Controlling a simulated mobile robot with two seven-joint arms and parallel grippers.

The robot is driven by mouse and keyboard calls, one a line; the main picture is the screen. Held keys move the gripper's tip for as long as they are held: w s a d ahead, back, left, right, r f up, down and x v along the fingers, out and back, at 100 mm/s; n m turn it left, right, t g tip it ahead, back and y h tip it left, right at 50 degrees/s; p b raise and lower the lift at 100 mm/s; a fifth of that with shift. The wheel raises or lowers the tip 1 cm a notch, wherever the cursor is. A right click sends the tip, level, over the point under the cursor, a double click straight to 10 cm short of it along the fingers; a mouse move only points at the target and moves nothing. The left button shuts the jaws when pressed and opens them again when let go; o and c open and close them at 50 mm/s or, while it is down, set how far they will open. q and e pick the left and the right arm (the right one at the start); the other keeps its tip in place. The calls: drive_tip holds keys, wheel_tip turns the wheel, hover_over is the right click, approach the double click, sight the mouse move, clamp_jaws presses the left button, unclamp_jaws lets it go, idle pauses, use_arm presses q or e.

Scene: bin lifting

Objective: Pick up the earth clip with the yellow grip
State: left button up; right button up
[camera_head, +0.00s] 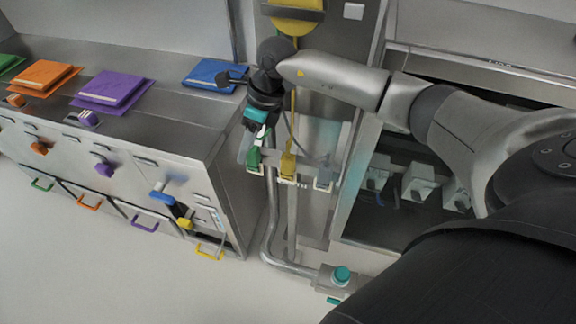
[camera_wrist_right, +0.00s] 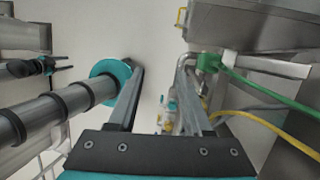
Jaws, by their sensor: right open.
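The earth clip with the yellow grip (camera_head: 287,166) hangs on a rail in the head view, between a green-grip clip (camera_head: 254,160) and a grey-grip clip (camera_head: 324,177). A yellow cable rises from it. My right gripper (camera_head: 247,143) is open, above and left of the yellow clip, close over the green one. In the right wrist view nothing is between its fingers (camera_wrist_right: 162,85). There the green clip (camera_wrist_right: 208,62) is just right of the right finger. The yellow clip is mostly hidden behind that finger.
A steel drawer cabinet (camera_head: 215,150) stands left of the rail, with coloured folders on top. A teal button box (camera_head: 342,274) sits low on a pipe. Yellow (camera_wrist_right: 255,119) and green (camera_wrist_right: 275,94) cables run right of the right gripper. An open cabinet lies right of the rail.

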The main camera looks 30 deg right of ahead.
sight(288, 167)
drive_tip(key=d+g+h, duration=0.1)
drive_tip(key=d+h, duration=0.3)
drive_tip(key=d, duration=0.6)
drive_tip(key=shift+m, duration=0.3)
drive_tip(key=f+b, duration=0.8)
drive_tip(key=f, duration=0.1)
drive_tip(key=f+b, duration=0.4)
drive_tip(key=f, duration=0.1)
drive_tip(key=shift+s+f, duration=0.2)
drive_tip(key=shift+s, duration=0.05)
drive_tip(key=shift+r, duration=0.1)
drive_tip(key=shift+c, duration=0.2)
clamp_jaws()
